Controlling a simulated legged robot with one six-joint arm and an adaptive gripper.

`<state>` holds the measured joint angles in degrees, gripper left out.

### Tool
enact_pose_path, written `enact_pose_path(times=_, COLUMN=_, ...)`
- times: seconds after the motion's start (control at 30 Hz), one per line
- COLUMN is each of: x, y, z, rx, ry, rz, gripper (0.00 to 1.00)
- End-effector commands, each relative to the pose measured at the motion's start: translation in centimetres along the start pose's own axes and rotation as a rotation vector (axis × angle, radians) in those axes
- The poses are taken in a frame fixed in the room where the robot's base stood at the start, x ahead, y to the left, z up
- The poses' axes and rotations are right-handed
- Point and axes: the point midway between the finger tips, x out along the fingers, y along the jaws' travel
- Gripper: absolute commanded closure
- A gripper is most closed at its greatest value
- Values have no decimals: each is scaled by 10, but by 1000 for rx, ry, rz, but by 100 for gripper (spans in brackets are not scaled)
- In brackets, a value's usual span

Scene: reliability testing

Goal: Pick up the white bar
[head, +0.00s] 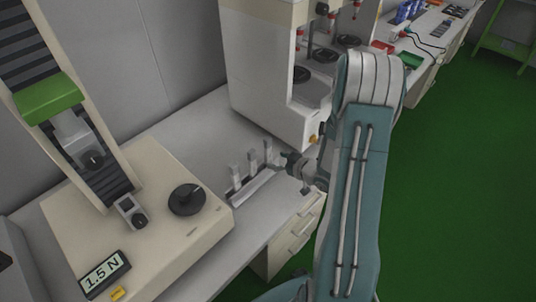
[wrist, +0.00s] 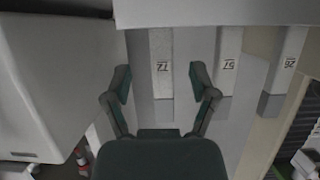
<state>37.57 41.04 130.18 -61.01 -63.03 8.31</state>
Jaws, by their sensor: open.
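Three upright white bars stand in a light rack (head: 252,188) on the bench. In the head view my gripper (head: 281,166) is close beside the rightmost bar (head: 267,151); the middle bar (head: 253,163) and left bar (head: 236,176) stand farther along. In the wrist view my gripper (wrist: 160,84) is open, with a white bar (wrist: 162,60) whose number looks like 72 between its fingers. Gaps show on both sides of it. The other bars, marked about 57 (wrist: 227,66) and 26 (wrist: 290,62), are to the right, outside the fingers.
A cream testing machine (head: 145,215) with a black disc and a 1.5 N display (head: 103,274) stands left of the rack. A tall white machine (head: 270,85) stands behind it. Green floor (head: 455,190) lies clear to the right.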

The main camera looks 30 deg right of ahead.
Motion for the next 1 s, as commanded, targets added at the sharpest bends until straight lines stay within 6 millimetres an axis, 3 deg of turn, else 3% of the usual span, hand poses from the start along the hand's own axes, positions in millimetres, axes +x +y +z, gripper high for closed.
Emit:
enact_pose_path(times=0.23, x=37, y=-2, z=-6, rx=0, ry=0, rz=-3, gripper=26)
enact_pose_path(times=0.53, x=42, y=-1, z=-6, rx=0, ry=0, rz=0, gripper=26)
enact_pose_path(times=0.7, x=42, y=-1, z=-6, rx=0, ry=0, rz=0, gripper=100)
enact_pose_path(times=1.0, x=42, y=-1, z=-6, rx=0, ry=-1, rz=0, gripper=100)
